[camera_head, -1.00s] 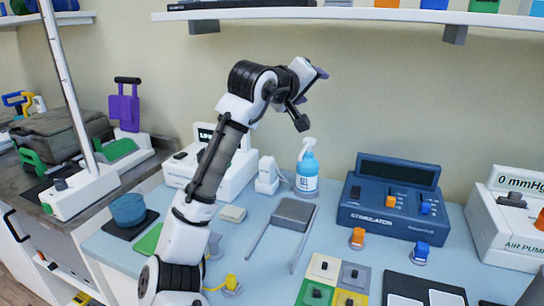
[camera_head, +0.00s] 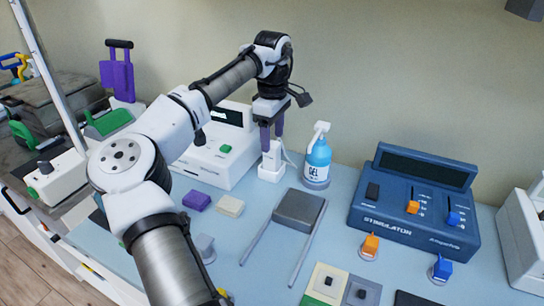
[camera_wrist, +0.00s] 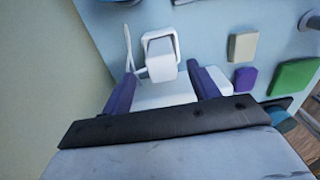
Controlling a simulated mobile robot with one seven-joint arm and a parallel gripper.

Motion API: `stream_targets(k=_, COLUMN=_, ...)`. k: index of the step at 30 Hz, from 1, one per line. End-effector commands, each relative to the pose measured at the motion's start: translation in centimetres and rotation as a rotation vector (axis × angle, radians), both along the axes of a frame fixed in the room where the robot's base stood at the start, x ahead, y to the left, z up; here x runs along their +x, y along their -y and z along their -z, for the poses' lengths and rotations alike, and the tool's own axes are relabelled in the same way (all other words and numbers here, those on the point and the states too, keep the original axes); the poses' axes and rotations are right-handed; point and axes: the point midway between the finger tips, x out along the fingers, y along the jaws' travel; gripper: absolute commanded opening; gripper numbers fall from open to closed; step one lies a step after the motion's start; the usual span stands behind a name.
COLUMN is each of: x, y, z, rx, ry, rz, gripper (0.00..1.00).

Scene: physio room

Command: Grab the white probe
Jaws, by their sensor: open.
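The white probe (camera_head: 271,156) stands upright in a small white holder (camera_head: 271,173) on the blue table, between the white display machine and the gel bottle. A thin white cable runs beside it. My gripper (camera_head: 272,140) is open and points down over the probe, its two purple fingers close to the probe's top. In the wrist view the probe (camera_wrist: 160,47) with its holder appears just beyond the open fingertips (camera_wrist: 162,84). The fingers stand apart and hold nothing. I cannot tell exactly how far down the fingers reach alongside the probe.
The blue gel bottle (camera_head: 317,161) stands close on the right. The white machine (camera_head: 222,150) is close on the left. A grey device with two rods (camera_head: 299,209) lies in front, with purple (camera_head: 196,200) and cream (camera_head: 230,206) blocks nearby. A blue stimulator (camera_head: 415,200) sits further right.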

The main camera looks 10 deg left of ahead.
Motion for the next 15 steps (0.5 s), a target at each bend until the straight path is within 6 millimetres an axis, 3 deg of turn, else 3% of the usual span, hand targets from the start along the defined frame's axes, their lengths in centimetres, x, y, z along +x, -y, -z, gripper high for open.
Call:
stream_targets(k=8, x=-0.1, y=-0.1, z=2.0, rx=0.002, ry=0.001, rz=0.000, gripper=0.60)
stream_targets(k=15, x=-0.4, y=-0.2, z=5.5, rx=0.001, ry=0.001, rz=0.002, gripper=0.60)
